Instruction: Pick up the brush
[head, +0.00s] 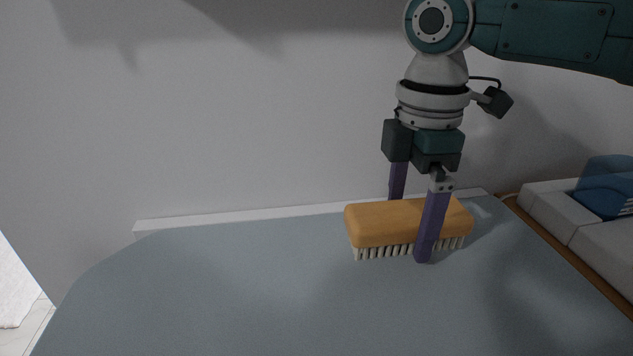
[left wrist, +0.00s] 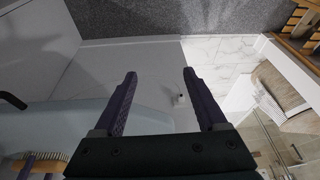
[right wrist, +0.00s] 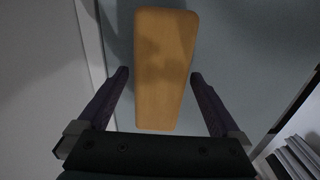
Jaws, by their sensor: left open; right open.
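The brush (head: 385,222) has an orange-tan wooden back and pale bristles facing down. It lies on a grey-blue surface (head: 230,285) near the wall. My right gripper (head: 410,232) points down over it, open, with one purple finger in front of the brush and the other behind it. In the right wrist view the brush back (right wrist: 163,65) lies between the two spread fingers, with a visible gap on each side. In the left wrist view my left gripper (left wrist: 160,95) is open and empty. The brush (left wrist: 40,160) shows at that view's lower left corner.
A white wall (head: 230,110) stands behind the surface. At the right, a wood-edged shelf or tray holds white blocks and a blue item (head: 606,187). The left and front of the surface are clear.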

